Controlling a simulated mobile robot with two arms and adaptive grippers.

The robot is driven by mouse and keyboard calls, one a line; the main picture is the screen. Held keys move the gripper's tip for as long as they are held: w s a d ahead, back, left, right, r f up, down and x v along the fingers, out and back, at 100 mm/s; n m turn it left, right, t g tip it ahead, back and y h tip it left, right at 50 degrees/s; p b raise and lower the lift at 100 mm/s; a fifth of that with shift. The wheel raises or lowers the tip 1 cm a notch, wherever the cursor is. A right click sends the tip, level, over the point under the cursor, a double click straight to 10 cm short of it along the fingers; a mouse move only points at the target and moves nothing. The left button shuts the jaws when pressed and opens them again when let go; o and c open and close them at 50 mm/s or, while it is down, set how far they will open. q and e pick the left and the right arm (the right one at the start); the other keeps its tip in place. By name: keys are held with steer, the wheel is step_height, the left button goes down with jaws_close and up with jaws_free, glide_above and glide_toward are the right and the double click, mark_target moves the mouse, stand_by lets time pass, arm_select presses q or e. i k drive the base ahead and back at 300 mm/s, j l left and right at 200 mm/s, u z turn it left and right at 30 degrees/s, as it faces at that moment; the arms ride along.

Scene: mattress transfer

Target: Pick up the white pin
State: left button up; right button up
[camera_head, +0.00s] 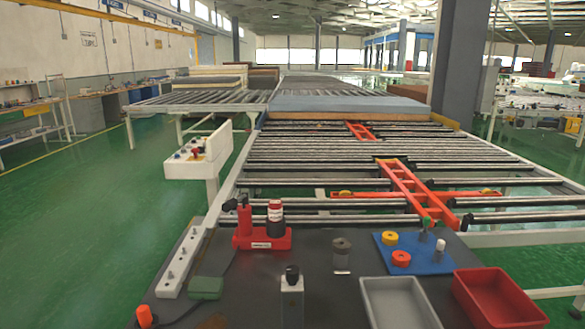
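A blue board (420,266) lies on the dark table near the front right. A small whitish pin (440,246) stands upright on its right side. A green pin (425,224) rises at the board's back edge. A yellow ring piece (391,238) and a red ring piece (400,259) sit on the board's left side. Neither of my grippers shows in the head view.
A grey bin (399,303) and a red bin (497,299) stand in front of the board. Rollers (330,160) lie behind.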

mark_target(440, 246)
steer(key=l, duration=0.4)
steer(key=i+l+z, duration=0.15)
steer(key=l, duration=0.65)
steer(key=i+l+z, duration=0.1)
steer(key=l, duration=0.3)
steer(key=i+l+z, duration=0.1)
steer(key=l, duration=0.3)
steer(key=i, duration=0.05)
